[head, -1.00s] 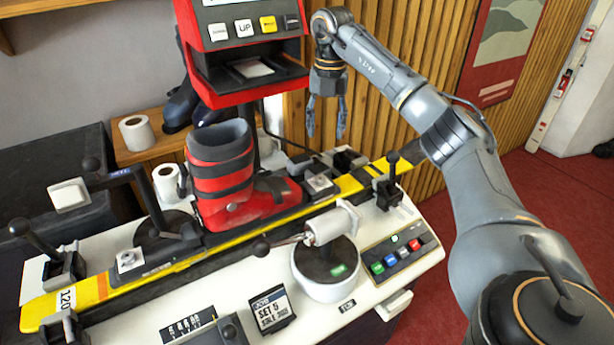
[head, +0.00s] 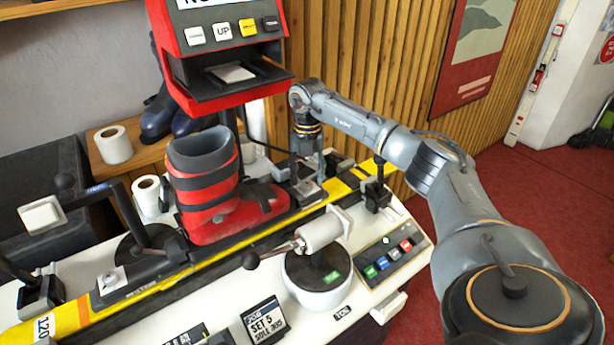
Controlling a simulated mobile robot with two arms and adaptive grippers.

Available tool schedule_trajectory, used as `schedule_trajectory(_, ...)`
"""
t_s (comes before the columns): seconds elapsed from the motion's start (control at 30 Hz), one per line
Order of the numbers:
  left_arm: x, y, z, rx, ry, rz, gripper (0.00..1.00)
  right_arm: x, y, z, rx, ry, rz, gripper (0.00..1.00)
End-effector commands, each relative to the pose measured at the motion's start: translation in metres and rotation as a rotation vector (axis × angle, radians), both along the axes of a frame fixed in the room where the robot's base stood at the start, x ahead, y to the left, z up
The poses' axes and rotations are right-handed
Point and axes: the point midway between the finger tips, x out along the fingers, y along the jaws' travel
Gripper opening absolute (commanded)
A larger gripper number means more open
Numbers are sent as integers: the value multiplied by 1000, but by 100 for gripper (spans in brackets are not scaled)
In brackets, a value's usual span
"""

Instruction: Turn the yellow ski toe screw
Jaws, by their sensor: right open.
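The yellow ski (head: 70,316) lies clamped along the bench from lower left to upper right, with a red and black ski boot (head: 205,187) on it. Just past the boot's toe is the dark toe piece with a small light metal screw plate (head: 307,189). My right gripper (head: 308,172) points down just above this plate, its two fingers apart and nothing seen between them. Whether the fingertips touch the plate, I cannot tell. The screw head is too small to make out clearly. My left gripper is out of view.
A red machine with a display and buttons (head: 222,32) stands behind the boot. A black-knobbed clamp (head: 378,190) rises right of the toe piece. In front are a white round unit with a lever (head: 318,275) and a panel of coloured buttons (head: 392,258).

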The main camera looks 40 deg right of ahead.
Motion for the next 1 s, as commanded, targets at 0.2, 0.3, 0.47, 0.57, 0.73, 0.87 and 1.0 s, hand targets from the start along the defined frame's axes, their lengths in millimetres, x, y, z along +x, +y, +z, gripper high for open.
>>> schedule_trajectory(0.2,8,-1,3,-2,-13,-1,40,0,0,-12,0,0,0,49)
schedule_trajectory(0.3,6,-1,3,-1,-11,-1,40,0,0,-12,-1,-1,0,49)
schedule_trajectory(0.47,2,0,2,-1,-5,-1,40,0,0,-12,-1,-1,0,43)
schedule_trajectory(0.57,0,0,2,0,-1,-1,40,0,0,-12,-1,-1,0,23)
schedule_trajectory(0.73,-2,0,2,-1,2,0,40,0,0,-12,-1,-1,0,0)
schedule_trajectory(0.87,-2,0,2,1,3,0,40,0,0,-12,-1,-1,4,0)
schedule_trajectory(1.0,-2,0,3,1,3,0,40,0,0,-11,0,0,28,0)
